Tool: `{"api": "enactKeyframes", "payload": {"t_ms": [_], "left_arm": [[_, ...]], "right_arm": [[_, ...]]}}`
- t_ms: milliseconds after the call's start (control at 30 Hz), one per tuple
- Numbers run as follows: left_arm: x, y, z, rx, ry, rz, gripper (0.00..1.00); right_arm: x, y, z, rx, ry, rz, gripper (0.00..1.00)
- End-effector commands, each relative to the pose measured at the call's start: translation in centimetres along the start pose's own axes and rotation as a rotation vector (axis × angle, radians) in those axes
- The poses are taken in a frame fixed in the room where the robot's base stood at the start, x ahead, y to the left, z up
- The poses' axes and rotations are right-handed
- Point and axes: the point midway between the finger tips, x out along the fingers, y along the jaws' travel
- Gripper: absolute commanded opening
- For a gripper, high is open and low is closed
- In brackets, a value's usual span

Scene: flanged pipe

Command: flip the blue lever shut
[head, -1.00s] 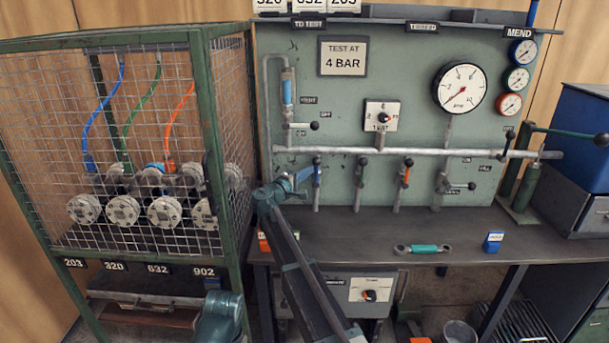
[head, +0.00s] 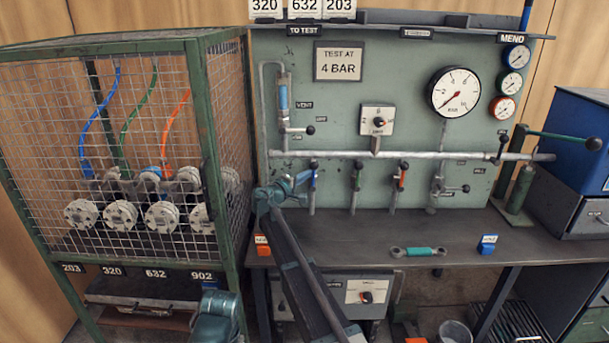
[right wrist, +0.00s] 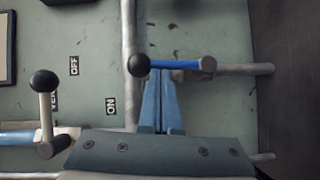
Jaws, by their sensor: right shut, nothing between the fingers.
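The blue lever (head: 313,178) is on the left-hand drop pipe of the green panel, just below the long horizontal pipe. In the right wrist view the blue lever (right wrist: 175,65) lies in line with its drop pipe, its black ball knob (right wrist: 138,65) near the horizontal pipe. My right gripper (head: 304,180) is just left of the lever in the head view. In the right wrist view its blue fingers (right wrist: 160,72) are together and empty, their tips at the lever's side. I cannot tell whether they touch it.
A red lever (head: 403,176) and a green lever (head: 356,176) hang on drop pipes to the right. A vent lever (right wrist: 44,105) with a black knob stands close to my gripper. The wire cage (head: 230,150) is close on the left. The bench top (head: 360,225) is mostly clear.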

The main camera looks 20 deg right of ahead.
Motion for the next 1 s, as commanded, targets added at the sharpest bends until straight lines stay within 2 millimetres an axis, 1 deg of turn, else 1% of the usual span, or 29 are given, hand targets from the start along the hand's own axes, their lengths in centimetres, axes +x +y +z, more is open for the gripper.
{"api": "enactKeyframes", "payload": {"t_ms": [33, 267, 400, 600, 800, 1000], "left_arm": [[-0.6, -0.1, 0.0, 0.000, 0.000, 0.000, 0.50], [-2.7, -0.2, 0.2, 0.000, 0.000, 0.000, 0.50], [-4.3, -0.4, 0.2, 0.000, 0.000, 0.000, 0.50], [-6.1, -0.6, 0.4, 0.000, 0.000, 0.000, 0.50], [-7.4, -0.7, 0.4, 0.000, 0.000, 0.000, 0.50], [-8.1, -0.8, 0.5, 0.000, 0.000, 0.000, 0.50]], "right_arm": [[0.1, 0.4, 0.2, 0.015, -0.002, -0.009, 0.00], [0.6, 1.1, 1.1, 0.126, -0.005, -0.083, 0.00], [1.1, 1.4, 1.8, 0.231, -0.004, -0.153, 0.00], [1.9, 1.3, 2.9, 0.391, -0.004, -0.258, 0.00], [2.6, 1.0, 4.1, 0.549, -0.004, -0.363, 0.00], [3.4, 0.5, 5.2, 0.709, -0.003, -0.469, 0.00]]}}
